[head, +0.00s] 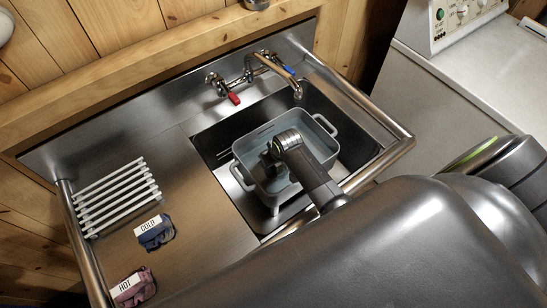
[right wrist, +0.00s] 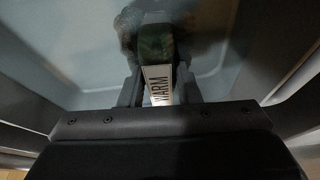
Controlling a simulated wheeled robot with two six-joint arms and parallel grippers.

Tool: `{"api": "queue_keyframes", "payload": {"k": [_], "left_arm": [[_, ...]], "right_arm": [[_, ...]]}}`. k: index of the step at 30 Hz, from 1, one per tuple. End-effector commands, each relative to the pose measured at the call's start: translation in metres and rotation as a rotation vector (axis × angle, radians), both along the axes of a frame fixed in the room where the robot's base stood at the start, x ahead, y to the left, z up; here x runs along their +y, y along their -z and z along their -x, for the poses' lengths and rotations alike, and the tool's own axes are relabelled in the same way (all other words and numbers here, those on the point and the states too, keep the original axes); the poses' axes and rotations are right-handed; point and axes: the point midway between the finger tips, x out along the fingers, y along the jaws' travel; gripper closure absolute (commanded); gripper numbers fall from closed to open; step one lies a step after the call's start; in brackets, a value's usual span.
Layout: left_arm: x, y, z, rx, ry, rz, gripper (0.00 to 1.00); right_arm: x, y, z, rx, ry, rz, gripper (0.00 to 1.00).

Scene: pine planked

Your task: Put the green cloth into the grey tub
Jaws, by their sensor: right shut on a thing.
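The grey tub (head: 241,152) sits in the sink basin, with a handle at each end. My right gripper (head: 270,166) is down inside the tub, between its walls. In the right wrist view the right gripper (right wrist: 157,82) is shut on the green cloth (right wrist: 155,42), which carries a white WARM label. The cloth is in front of the tub's pale floor; I cannot tell whether it touches it. In the head view my gripper and wrist hide the cloth. My left gripper is not in view.
A blue cloth labelled COLD (head: 156,237) and a pink cloth labelled HOT (head: 135,290) lie on the steel drainboard near a white rack (head: 117,196). A tap (head: 297,90) with red and blue levers stands behind the tub. A white machine (head: 470,75) is at the right.

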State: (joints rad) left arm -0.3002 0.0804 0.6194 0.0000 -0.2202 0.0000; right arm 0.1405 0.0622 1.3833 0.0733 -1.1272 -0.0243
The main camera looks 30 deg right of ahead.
Motion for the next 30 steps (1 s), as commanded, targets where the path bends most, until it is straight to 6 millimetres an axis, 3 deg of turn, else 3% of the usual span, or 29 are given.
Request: {"api": "queue_keyframes", "payload": {"k": [3, 13, 14, 19, 30], "left_arm": [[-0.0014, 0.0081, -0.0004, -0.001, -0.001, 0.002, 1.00], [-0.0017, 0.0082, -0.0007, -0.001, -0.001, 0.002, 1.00], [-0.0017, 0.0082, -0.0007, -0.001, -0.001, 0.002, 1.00], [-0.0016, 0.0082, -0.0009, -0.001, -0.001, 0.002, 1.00], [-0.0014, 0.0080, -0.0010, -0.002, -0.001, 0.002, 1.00]], "right_arm": [[-0.0002, 0.0070, 0.0000, 0.000, 0.000, 0.000, 0.92], [-0.0002, 0.0068, 0.0000, 0.000, 0.000, 0.000, 0.92], [-0.0002, 0.0068, 0.0000, 0.000, 0.000, 0.000, 0.69], [-0.0002, 0.0069, -0.0001, 0.000, 0.000, 0.000, 0.47], [-0.0002, 0.0045, 0.0008, -0.001, 0.000, 0.000, 0.45]]}}
